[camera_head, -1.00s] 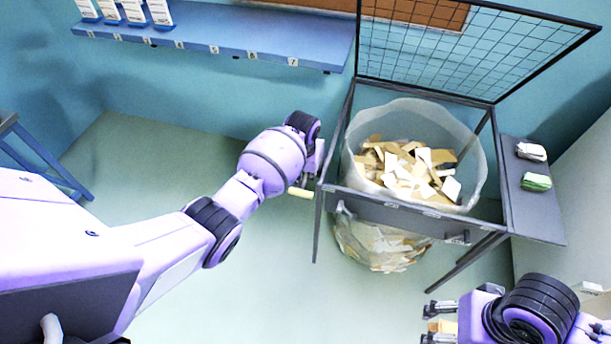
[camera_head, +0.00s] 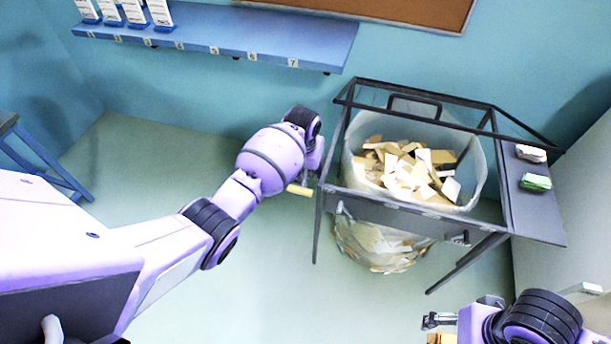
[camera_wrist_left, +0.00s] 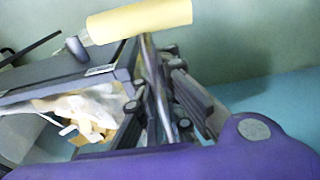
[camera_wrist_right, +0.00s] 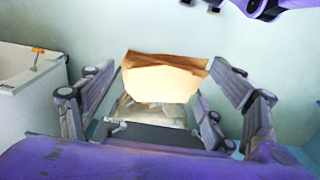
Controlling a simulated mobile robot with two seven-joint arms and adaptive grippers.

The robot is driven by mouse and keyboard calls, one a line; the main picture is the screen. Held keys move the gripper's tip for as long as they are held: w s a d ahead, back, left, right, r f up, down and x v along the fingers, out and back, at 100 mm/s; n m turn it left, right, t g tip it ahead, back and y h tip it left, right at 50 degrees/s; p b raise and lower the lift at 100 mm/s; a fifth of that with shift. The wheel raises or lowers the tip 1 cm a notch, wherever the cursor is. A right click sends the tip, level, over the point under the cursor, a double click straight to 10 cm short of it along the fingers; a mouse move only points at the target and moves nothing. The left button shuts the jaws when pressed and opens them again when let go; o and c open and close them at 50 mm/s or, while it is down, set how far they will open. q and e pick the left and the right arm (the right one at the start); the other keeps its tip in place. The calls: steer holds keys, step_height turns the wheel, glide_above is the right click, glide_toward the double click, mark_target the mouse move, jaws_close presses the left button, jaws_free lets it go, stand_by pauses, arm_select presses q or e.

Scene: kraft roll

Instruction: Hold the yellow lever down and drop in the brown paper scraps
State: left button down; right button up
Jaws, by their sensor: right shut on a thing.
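The yellow lever (camera_head: 300,190) sticks out at the left side of the dark bin stand (camera_head: 318,215). My left gripper (camera_wrist_left: 150,45) looks shut, its fingertips at the lever (camera_wrist_left: 140,20); whether they press it is hard to tell. The stand holds a clear bag (camera_head: 470,185) with several paper scraps inside. My right gripper (camera_head: 440,325) is shut on brown paper scraps (camera_wrist_right: 165,80), in front of the stand at the lower right of the head view and clear of the bag.
A dark side shelf (camera_head: 535,210) on the stand's right bears a white pack (camera_head: 531,153) and a green pack (camera_head: 536,182). A blue wall shelf (camera_head: 230,35) runs along the back. The floor in front of the stand is clear.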

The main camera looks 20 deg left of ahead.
mark_target(306, 173)
arm_select(q)
steer(key=shift+w+d+r, duration=0.15)
steer(key=shift+w+r, duration=0.1)
steer(key=shift+r, duration=0.6)
steer(key=shift+w+d+r, duration=0.15)
steer(key=shift+w+r, duration=0.1)
steer(key=shift+r, duration=0.75)
steer(key=c, duration=1.9)
jaws_free()
steer(key=shift+s, duration=0.15)
steer(key=shift+c, duration=0.2)
steer(key=shift+o, duration=0.9)
steer(key=shift+s+a+f, duration=0.15)
steer(key=shift+f, duration=0.15)
step_height(306, 173, up, 12)
steer(key=s, duration=0.1)
steer(key=shift+s, duration=0.2)
